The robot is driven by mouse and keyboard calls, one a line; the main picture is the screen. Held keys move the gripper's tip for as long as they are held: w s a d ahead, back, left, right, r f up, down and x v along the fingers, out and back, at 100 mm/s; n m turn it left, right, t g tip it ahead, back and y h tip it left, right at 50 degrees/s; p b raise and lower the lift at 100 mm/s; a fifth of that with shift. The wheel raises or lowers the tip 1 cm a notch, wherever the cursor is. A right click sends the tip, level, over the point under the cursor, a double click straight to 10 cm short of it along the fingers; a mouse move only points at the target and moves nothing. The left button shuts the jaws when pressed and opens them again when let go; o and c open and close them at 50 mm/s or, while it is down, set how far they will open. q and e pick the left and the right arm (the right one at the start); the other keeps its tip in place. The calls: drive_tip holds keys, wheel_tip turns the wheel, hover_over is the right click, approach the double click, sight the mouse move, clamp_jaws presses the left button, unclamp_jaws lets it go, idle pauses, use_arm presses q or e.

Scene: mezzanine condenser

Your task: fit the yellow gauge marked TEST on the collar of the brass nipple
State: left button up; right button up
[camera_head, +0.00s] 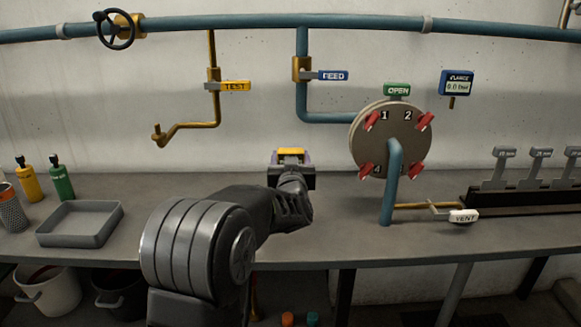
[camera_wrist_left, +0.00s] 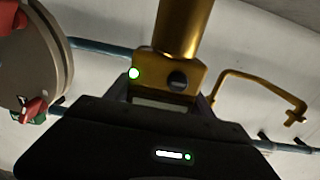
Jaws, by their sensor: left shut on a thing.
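My left gripper (camera_head: 291,172) is shut on the yellow gauge (camera_head: 291,152), above the bench in front of the wall. In the left wrist view the gauge (camera_wrist_left: 165,72) is a yellow block between the fingers, with a green light, a dark round knob and a thick cylinder; no marking on it is readable. The brass nipple (camera_head: 159,137) is the upturned end of the bent brass pipe, left of and apart from the gauge. It also shows at the right of the left wrist view (camera_wrist_left: 293,117). Its collar is too small to make out. My right gripper is not in view.
A yellow TEST lever (camera_head: 235,86) is on the brass pipe. A round plate (camera_head: 365,138) with red clamps stands right of my gripper. A blue FEED lever (camera_head: 333,76) is above. A grey tray (camera_head: 80,223) and bottles are left. The bench under the nipple is clear.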

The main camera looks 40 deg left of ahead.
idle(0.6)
use_arm(q)
drive_tip(key=s+d+f+m+t+h, duration=0.1)
drive_tip(key=s+d+f+h, duration=0.1)
drive_tip(key=d, duration=0.8)
drive_tip(key=s+d+f+m+t+h, duration=0.1)
drive_tip(key=d+f, duration=0.4)
drive_tip(key=d, duration=0.5)
drive_tip(key=s+d+f+m+h, duration=0.2)
drive_tip(key=s+d+f, duration=0.1)
drive_tip(key=d, duration=0.7)
drive_tip(key=shift+s+f+t+h, duration=0.3)
drive_tip(key=shift+s+f+t, duration=0.1)
drive_tip(key=shift+s, duration=0.15)
drive_tip(key=shift+d, duration=0.1)
